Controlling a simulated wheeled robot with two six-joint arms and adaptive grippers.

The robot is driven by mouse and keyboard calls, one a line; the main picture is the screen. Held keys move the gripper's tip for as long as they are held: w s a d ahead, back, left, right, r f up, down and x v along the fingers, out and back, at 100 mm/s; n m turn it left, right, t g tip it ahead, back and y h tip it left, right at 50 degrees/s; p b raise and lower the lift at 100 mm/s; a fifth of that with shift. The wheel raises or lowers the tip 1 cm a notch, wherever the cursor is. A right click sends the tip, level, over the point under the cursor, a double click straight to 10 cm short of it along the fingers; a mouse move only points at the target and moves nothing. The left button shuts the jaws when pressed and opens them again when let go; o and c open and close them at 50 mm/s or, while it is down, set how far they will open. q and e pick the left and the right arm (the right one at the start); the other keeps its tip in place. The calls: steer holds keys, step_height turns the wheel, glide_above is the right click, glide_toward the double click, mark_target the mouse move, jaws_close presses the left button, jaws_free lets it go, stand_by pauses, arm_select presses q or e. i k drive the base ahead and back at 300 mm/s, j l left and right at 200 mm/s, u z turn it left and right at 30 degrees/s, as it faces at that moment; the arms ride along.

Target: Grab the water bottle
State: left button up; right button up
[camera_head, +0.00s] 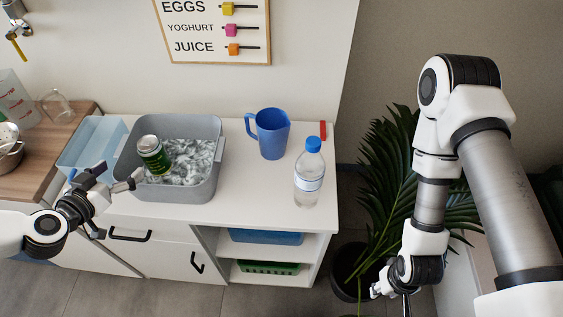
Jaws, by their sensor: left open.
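The clear water bottle (309,185) with a blue cap and a pale label stands upright near the right end of the white counter (262,205). My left gripper (117,172) is open and empty at the left, in front of the grey tub and well to the left of the bottle. My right gripper (388,293) hangs low at the bottom edge, beyond the counter's right end. Its fingers are partly cut off, so its opening cannot be told.
A grey tub (185,188) of ice holds a green can (153,155). A blue jug (271,134) stands behind and left of the bottle. A pale blue container (88,143) is at the left. A plant (390,180) stands right of the counter. Counter between tub and bottle is clear.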

mark_target(311, 167)
steer(key=k+l, duration=0.1)
steer(key=l, duration=0.9)
steer(key=k+l, duration=0.1)
steer(key=l, duration=0.95)
